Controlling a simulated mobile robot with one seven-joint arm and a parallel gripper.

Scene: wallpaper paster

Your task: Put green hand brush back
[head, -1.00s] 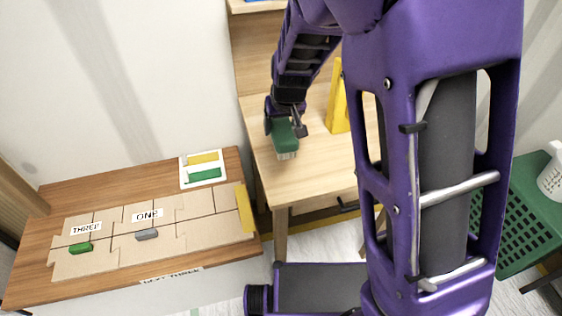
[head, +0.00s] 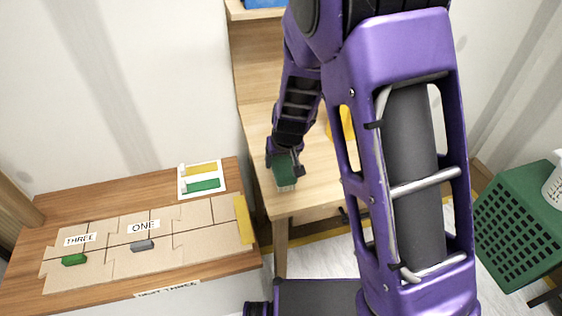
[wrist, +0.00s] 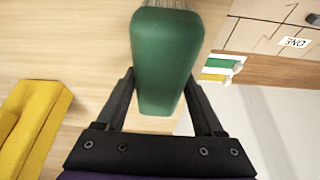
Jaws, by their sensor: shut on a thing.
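The green hand brush (head: 285,170) is in my gripper (head: 285,154), over the left front part of the light wooden desk (head: 305,190). Its pale bristles show at its lower end in the head view. In the wrist view the brush (wrist: 166,55) lies between the two black fingers of my gripper (wrist: 163,85), with bristles at the top edge of the picture. The gripper is shut on the brush. I cannot tell whether the bristles touch the desk.
A yellow object (head: 345,124) stands on the desk, partly behind my arm; it is larger in the wrist view (wrist: 35,120). The brown table (head: 110,192) at left holds cardboard pieces, small blocks, labels and a white card (head: 203,167) with yellow and green bars. A green crate (head: 520,225) stands at right.

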